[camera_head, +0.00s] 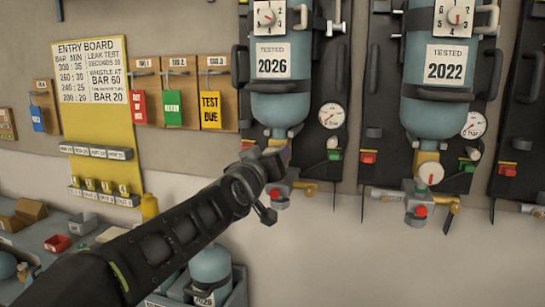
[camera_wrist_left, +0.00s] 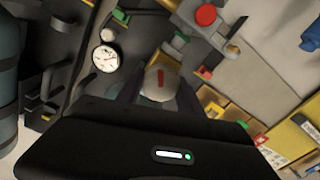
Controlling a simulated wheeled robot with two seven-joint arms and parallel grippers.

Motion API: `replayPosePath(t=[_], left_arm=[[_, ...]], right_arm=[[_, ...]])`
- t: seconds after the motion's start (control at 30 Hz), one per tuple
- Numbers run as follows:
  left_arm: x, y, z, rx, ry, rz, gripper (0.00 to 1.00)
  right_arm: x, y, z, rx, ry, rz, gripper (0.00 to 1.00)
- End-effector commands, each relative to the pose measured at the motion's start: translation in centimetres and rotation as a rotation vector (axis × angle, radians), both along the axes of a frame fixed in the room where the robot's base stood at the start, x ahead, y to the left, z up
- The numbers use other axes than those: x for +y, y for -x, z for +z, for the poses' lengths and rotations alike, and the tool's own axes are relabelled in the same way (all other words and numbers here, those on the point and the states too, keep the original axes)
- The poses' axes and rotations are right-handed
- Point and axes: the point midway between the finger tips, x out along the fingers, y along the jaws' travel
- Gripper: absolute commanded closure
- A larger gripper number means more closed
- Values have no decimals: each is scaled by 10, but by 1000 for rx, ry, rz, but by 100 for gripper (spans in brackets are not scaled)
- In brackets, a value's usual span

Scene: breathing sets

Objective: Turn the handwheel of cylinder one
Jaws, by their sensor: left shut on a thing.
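Cylinder one (camera_head: 282,95), a blue-grey bottle labelled "TESTED 2026", hangs upside down on a dark backplate on the wall. My left gripper (camera_head: 279,157) is at the valve below its neck. The gripper and wrist hide the handwheel in the head view. In the left wrist view the handwheel (camera_wrist_left: 155,88), a pale round knob with a red mark, sits between the fingers of my left gripper (camera_wrist_left: 158,94), which is shut on it. My right gripper is not in view.
A second cylinder (camera_head: 430,105) labelled "TESTED 2022" hangs to the right, with its own pale handwheel (camera_head: 430,174). A pressure gauge (camera_head: 332,115) is right of cylinder one. The yellow entry board (camera_head: 98,150) and tag hooks are at left. A bench (camera_head: 55,232) with small bins stands lower left.

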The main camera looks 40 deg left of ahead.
Motion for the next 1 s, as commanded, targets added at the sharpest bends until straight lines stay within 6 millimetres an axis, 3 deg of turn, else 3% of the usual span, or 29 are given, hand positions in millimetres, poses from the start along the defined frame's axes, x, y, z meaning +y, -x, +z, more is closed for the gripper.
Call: replayPosePath(t=[0.5, 1.0], left_arm=[[1, 0, -1, -129, 371, -3, 97], [2, 1, -2, -152, 437, -2, 97]], right_arm=[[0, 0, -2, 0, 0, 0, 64], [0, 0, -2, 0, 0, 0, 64]])
